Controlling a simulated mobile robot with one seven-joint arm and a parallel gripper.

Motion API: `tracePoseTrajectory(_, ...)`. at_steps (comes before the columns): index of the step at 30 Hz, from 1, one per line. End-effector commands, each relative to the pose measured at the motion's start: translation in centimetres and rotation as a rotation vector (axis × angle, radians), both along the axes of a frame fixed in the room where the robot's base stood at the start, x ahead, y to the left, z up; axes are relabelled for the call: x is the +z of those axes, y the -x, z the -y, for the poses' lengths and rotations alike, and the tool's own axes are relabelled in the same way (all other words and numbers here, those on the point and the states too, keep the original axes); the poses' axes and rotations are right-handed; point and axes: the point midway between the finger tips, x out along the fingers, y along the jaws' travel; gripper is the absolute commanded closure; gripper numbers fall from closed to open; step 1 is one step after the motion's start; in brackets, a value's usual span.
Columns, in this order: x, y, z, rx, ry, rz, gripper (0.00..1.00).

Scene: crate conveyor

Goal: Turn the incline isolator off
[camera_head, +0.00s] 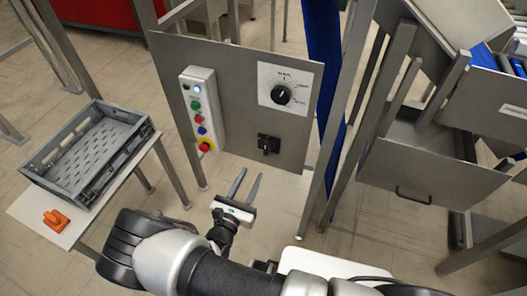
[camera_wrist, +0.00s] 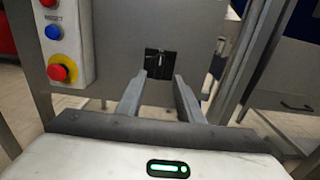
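A grey panel (camera_head: 232,70) carries a small black square switch (camera_head: 268,144) low on its right side, which looks like the isolator. The switch also shows in the wrist view (camera_wrist: 158,58), just beyond and between the fingertips. Its small handle looks roughly upright; its markings are too small to read. Above it is a black rotary knob (camera_head: 281,95) on a white labelled plate. My gripper (camera_head: 250,173) is open and empty, below and in front of the panel, its fingers pointing toward it. In the wrist view, my gripper (camera_wrist: 160,77) has nothing between its fingers and appears apart from the switch.
A button box (camera_head: 203,108) with a red stop button on yellow sits left of the switch. A grey crate (camera_head: 90,150) and an orange object (camera_head: 56,219) rest on a white table at left. Metal posts and a drawer (camera_head: 430,175) stand at right.

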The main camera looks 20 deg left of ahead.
Motion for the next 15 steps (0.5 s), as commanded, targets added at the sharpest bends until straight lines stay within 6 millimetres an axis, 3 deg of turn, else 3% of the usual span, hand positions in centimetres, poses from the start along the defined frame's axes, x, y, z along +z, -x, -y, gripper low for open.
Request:
tracePoseTrajectory(9, -0.1, -7.1, 0.7, -0.004, -0.001, 0.000, 0.66)
tracePoseTrajectory(15, 0.0, -10.4, 0.9, -0.003, -0.002, 0.000, 0.66)
